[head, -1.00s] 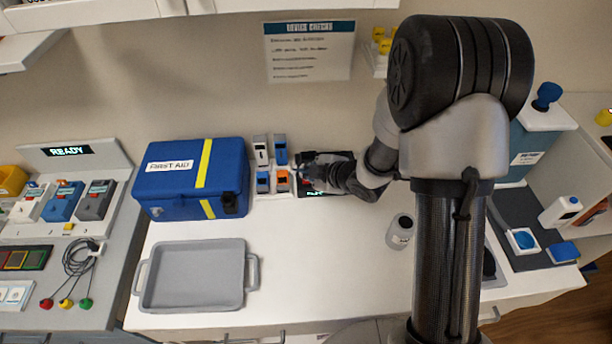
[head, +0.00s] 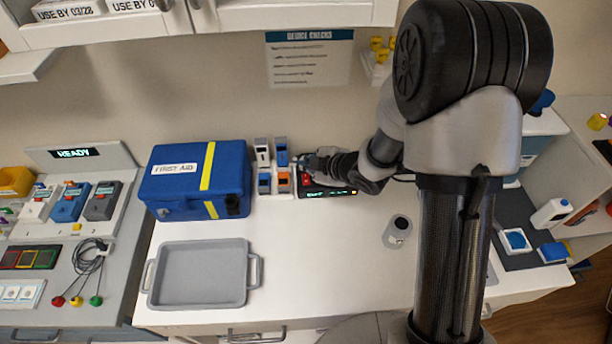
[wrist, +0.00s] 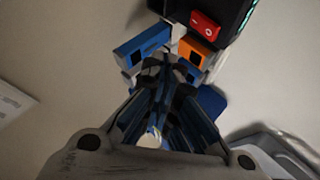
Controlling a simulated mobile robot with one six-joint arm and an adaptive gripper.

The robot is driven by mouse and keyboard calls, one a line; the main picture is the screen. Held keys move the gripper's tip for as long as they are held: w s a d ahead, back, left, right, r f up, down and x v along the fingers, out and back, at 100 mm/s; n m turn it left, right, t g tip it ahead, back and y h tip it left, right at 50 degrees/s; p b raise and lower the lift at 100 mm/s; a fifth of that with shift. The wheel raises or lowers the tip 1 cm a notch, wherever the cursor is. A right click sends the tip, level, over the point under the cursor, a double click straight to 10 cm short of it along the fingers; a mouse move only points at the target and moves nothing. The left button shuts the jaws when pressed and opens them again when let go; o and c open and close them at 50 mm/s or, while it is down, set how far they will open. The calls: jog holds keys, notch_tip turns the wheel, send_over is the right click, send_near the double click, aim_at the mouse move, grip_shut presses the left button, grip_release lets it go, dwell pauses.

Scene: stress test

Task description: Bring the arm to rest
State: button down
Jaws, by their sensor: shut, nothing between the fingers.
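My gripper (head: 304,160) is at the back of the white counter, beside a small rack of blue, white and orange devices (head: 283,180). In the wrist view my gripper (wrist: 168,72) is shut and empty, its fingertips close to a blue device (wrist: 143,47) and an orange device (wrist: 191,51). I cannot tell whether they touch. A black box with a red switch (wrist: 206,24) lies just beyond the fingers. My arm reaches in from the right and hides part of the counter.
A blue first aid case (head: 198,180) stands left of the rack. A grey tray (head: 203,302) lies in front of it. A small grey bottle (head: 397,231) stands near my arm. The middle of the counter is clear.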

jog(key=s+d+r+m+h, duration=0.4)
jog(key=d+r+m, duration=0.15)
jog(key=r, duration=0.25)
jog(key=s+d+r+m+h, duration=0.3)
jog(key=s+d+r+m, duration=0.1)
jog(key=d+r, duration=0.35)
jog(key=s+a+r+m+g, duration=0.1)
jog(key=s+m, duration=0.3)
jog(key=s, duration=0.7)
jog(key=s+a+r+m+g, duration=0.1)
jog(key=s+r+m+g, duration=0.1)
jog(key=s, duration=0.9)
jog(key=shift+s+a+r+m+g+y, duration=0.35)
jog(key=shift+r+m, duration=0.5)
jog(key=shift+m, duration=0.3)
